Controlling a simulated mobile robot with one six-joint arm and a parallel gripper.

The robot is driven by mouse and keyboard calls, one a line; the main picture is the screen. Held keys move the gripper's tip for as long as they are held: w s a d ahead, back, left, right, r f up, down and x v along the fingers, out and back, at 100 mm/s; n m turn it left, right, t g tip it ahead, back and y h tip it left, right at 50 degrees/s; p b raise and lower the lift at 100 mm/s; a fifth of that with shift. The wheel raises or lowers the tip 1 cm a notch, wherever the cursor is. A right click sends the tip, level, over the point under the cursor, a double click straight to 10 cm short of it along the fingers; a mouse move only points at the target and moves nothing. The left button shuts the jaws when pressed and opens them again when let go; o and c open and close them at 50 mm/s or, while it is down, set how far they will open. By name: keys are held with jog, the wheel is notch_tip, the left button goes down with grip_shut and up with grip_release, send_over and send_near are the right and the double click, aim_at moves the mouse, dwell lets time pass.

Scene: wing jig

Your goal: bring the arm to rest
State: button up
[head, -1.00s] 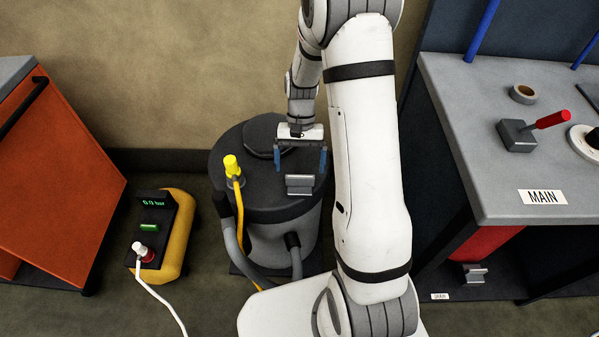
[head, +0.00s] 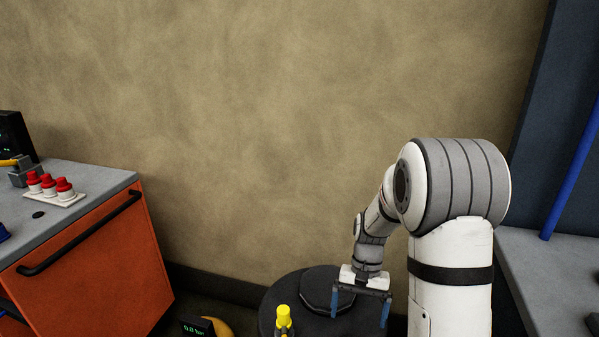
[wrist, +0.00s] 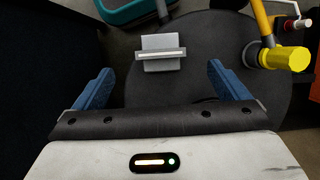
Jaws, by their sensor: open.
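My gripper (head: 360,308) is open and empty, with its two blue fingers spread. In the head view it hangs at the end of my bent arm over the dark round top of a drum-shaped unit (head: 268,318). The wrist view shows the blue fingers (wrist: 163,85) apart, with nothing between them. Beyond them in that view a grey metal bracket (wrist: 162,62) lies on the dark top, apart from the fingers. A yellow cap (wrist: 288,59) with a yellow hose stands at the right side of the top.
An orange cabinet (head: 95,265) with a grey top stands at left, carrying red-capped items (head: 50,186). A grey bench (head: 530,268) with a blue post (head: 574,175) is at right. A yellow unit (head: 212,326) with a green display shows at the bottom. The wall behind is bare.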

jog(key=s+r+n+t+p, duration=0.1)
jog(key=s+r+t+p, duration=0.1)
jog(key=s+r, duration=0.6)
jog(key=s+a+r+n+t+h+p, duration=0.1)
jog(key=s+r+n+t+p, duration=0.1)
jog(key=s+r, duration=0.6)
jog(key=shift+r+n+t+p, duration=0.3)
jog(key=shift+r+t+p, duration=0.7)
jog(key=shift+r, duration=1.65)
jog(key=shift+s+a, duration=0.1)
